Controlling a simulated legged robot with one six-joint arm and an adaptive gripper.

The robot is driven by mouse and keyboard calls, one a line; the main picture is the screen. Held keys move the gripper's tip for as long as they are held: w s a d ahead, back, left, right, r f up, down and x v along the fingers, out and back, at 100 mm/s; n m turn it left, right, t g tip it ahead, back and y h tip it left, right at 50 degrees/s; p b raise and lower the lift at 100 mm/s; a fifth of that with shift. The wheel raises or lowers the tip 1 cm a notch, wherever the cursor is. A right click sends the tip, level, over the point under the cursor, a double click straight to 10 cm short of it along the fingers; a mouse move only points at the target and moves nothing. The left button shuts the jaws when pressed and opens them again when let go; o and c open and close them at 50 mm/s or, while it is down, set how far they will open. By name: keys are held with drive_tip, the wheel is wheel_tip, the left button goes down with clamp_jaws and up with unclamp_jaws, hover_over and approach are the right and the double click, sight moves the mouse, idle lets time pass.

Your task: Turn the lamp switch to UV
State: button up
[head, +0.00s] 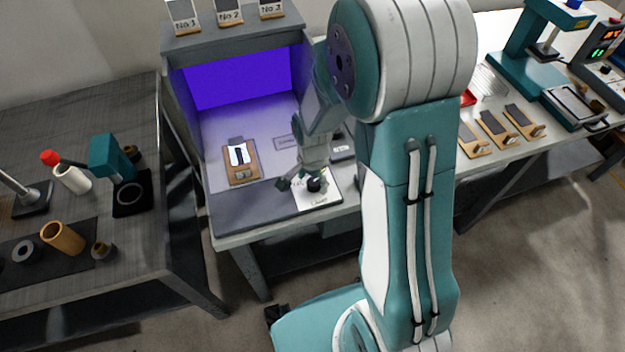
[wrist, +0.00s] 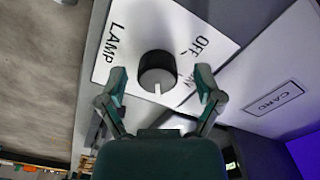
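The lamp switch is a round black knob (wrist: 157,68) with a white pointer mark, on a white plate (wrist: 125,35) lettered LAMP and OFF. In the wrist view the mark points toward the bottom of the picture. Another label beside the knob is partly hidden, and I cannot read a UV label. My gripper (wrist: 160,77) is open, with one finger on each side of the knob and visible gaps between. In the head view my gripper (head: 305,183) is over the plate (head: 318,200) at the booth's front edge, partly covering the knob (head: 316,185).
The booth's inside (head: 240,85) glows violet. A wooden holder (head: 241,165) with a dark card stands inside it. A CARD label (wrist: 273,98) lies near the switch. The left table (head: 90,280) holds a red-capped bottle (head: 70,174) and rolls. A right bench carries teal equipment (head: 520,75).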

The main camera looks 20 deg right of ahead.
sight(312, 181)
wheel_tip(312, 181, up, 12)
idle(0.6)
idle(0.4)
drive_tip(key=s+r+n+t, duration=0.5)
drive_tip(key=s+r+n, duration=0.6)
drive_tip(key=s+r, duration=0.3)
drive_tip(key=shift+s+d+n+t, duration=0.15)
drive_tip(key=shift+s+n+t, duration=0.15)
drive_tip(key=shift+s, duration=0.25)
